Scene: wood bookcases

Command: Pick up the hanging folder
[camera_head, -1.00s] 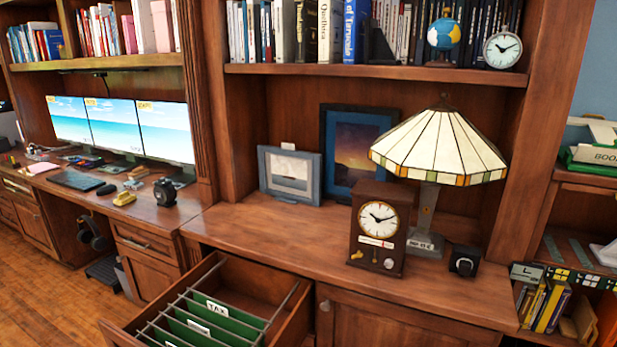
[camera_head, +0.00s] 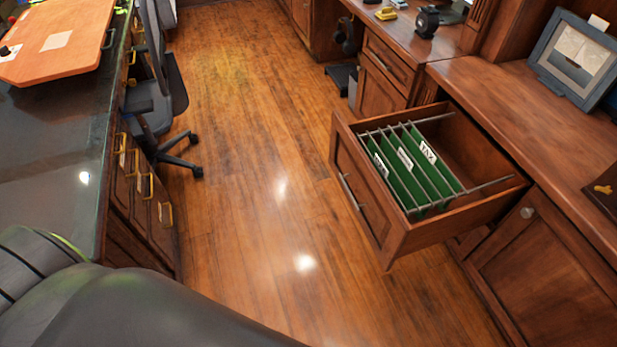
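Several green hanging folders (camera_head: 413,178) hang from metal rails inside an open wooden drawer (camera_head: 385,236), right of the middle of the head view. They carry white tabs, and the rearmost tab reads "TAX". The text on the other tabs is too small to read. The folders stand upright at the drawer's front end, and the drawer's far part behind them is empty. A dark grey arm link of mine fills the lower left corner. Neither gripper shows in the view.
A dark counter (camera_head: 60,150) with an orange board (camera_head: 58,40) runs along the left. An office chair (camera_head: 160,90) stands beside it. The wooden floor (camera_head: 260,180) between counter and drawer is clear. A wooden desktop (camera_head: 530,110) with a framed picture (camera_head: 578,58) is at right.

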